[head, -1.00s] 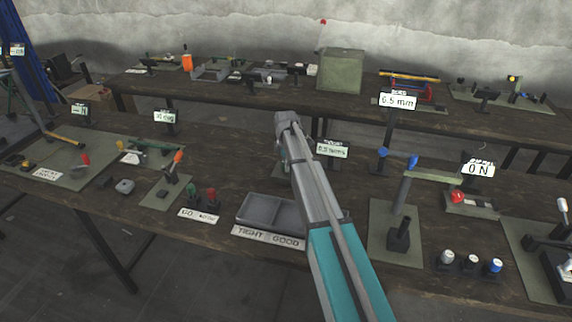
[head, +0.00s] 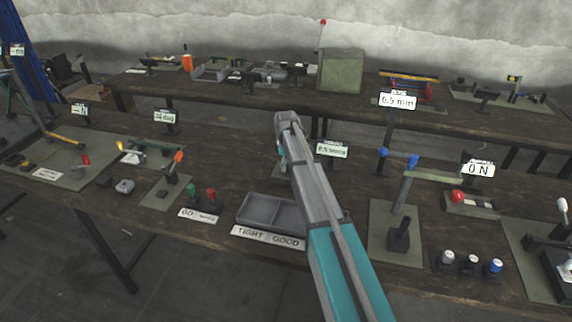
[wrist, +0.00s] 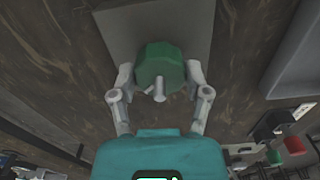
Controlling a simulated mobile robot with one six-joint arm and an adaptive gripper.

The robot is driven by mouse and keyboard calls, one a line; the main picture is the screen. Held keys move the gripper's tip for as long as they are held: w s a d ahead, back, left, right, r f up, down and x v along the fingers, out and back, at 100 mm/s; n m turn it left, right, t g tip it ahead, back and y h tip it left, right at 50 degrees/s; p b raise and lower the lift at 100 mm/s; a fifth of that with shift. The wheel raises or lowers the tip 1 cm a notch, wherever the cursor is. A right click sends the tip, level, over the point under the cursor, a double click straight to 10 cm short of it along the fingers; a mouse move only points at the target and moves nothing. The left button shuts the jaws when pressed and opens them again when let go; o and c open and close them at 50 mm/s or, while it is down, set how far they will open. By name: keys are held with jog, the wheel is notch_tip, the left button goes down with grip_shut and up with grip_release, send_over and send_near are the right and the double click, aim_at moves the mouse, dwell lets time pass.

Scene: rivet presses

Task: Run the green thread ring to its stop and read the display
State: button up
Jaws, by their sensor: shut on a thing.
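The green thread ring (wrist: 157,62) is a faceted green piece in the wrist view, above a grey plate (wrist: 190,20). My gripper (wrist: 160,74) is shut on it, one finger at each side. A pale peg (wrist: 158,91) shows at the ring's near side. In the head view my arm hides most of the ring and the gripper. A small display (head: 332,151) just right of my arm seems to read 0.5 turns; its print is small. I cannot tell whether the ring is at its stop.
A grey two-part tray (head: 242,222) labelled TIGHT and GOOD lies near my arm. Green (head: 191,190) and red (head: 211,194) knobbed pieces stand left of it. A blue-knobbed lever press (head: 405,190) stands to the right. A back bench holds a green box (head: 340,72).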

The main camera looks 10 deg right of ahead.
jog(key=m, duration=0.5)
jog(key=shift+m, duration=0.3)
jog(key=m, duration=0.4)
jog(key=shift+m, duration=0.4)
dwell(0.6)
jog(key=o, duration=1.1)
jog(key=shift+o, duration=0.2)
jog(key=shift+n, duration=0.4)
